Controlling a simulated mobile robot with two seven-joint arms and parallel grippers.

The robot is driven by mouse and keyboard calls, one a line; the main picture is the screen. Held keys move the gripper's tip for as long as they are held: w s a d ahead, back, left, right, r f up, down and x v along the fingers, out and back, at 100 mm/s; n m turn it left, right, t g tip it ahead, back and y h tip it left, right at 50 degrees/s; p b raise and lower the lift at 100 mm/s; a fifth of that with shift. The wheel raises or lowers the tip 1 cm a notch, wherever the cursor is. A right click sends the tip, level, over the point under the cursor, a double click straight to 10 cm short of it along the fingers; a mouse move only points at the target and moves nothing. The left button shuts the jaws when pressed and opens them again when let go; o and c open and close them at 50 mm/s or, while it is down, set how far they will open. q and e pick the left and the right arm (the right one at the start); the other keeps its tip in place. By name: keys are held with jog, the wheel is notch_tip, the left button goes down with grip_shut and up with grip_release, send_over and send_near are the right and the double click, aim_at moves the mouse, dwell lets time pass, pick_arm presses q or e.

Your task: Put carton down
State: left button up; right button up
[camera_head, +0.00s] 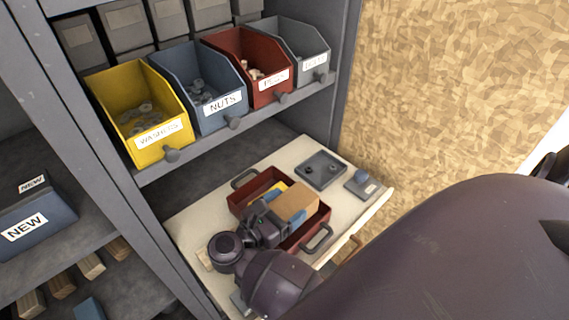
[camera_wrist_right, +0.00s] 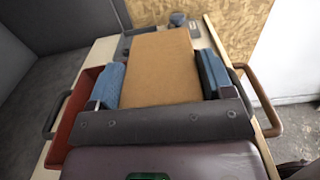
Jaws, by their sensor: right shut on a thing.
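The carton (camera_head: 290,201) is a plain brown box. My right gripper (camera_head: 280,213) is shut on it, with blue finger pads on its two sides. The carton also fills the middle of the right wrist view (camera_wrist_right: 160,68), between the blue pads of the gripper (camera_wrist_right: 162,85). It is over or inside a dark red tray (camera_head: 238,200) with grey handles; the underside is hidden, so I cannot tell whether it touches the tray floor. Something yellow shows in the tray beside my gripper. My left gripper is not in view.
The tray stands on a pale tabletop (camera_head: 186,222). A grey square tray (camera_head: 320,170) and a small grey block with a blue knob (camera_head: 361,184) are behind it. Yellow, blue, red and grey bins (camera_head: 152,124) line the shelf above. A grey shelf post rises at left.

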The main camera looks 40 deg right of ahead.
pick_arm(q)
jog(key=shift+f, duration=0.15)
pick_arm(e)
jog(key=shift+f, duration=0.1)
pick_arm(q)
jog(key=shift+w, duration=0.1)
pick_arm(e)
jog(key=o, duration=1.1)
